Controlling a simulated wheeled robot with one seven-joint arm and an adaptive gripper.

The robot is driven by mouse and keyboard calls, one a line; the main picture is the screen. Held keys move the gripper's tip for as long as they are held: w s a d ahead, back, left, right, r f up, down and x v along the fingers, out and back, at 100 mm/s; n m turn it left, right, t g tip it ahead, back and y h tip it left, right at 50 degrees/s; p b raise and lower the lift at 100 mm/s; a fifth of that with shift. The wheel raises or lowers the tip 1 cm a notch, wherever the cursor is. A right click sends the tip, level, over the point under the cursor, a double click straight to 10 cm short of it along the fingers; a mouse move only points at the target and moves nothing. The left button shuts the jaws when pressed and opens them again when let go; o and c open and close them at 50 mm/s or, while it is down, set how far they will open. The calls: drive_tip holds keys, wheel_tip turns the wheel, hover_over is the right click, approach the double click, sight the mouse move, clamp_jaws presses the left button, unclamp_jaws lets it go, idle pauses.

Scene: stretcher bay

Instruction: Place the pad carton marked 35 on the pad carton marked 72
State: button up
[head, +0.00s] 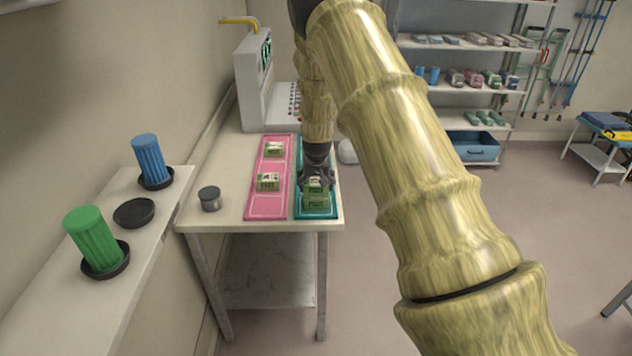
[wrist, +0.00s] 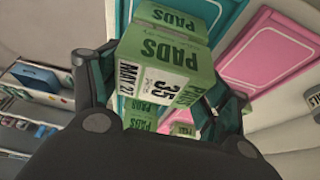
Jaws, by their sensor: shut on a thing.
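In the head view the held carton (head: 317,186) appears directly above another green carton (head: 316,203) on the teal mat. I cannot tell whether they touch. The lower carton's number is not readable, and no number 72 is legible in either view.
The teal mat (head: 302,212) lies beside a pink mat (head: 266,211) bearing two green cartons (head: 268,181). A grey tin (head: 210,198) stands left of the pink mat. A grey console (head: 252,85) stands at the back of the table. Blue (head: 148,158) and green (head: 92,238) cylinders stand on the left ledge.

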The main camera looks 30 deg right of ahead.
drive_tip(key=shift+f, duration=0.4)
drive_tip(key=shift+f, duration=0.15)
drive_tip(key=o, duration=1.1)
drive_tip(key=shift+o, duration=0.2)
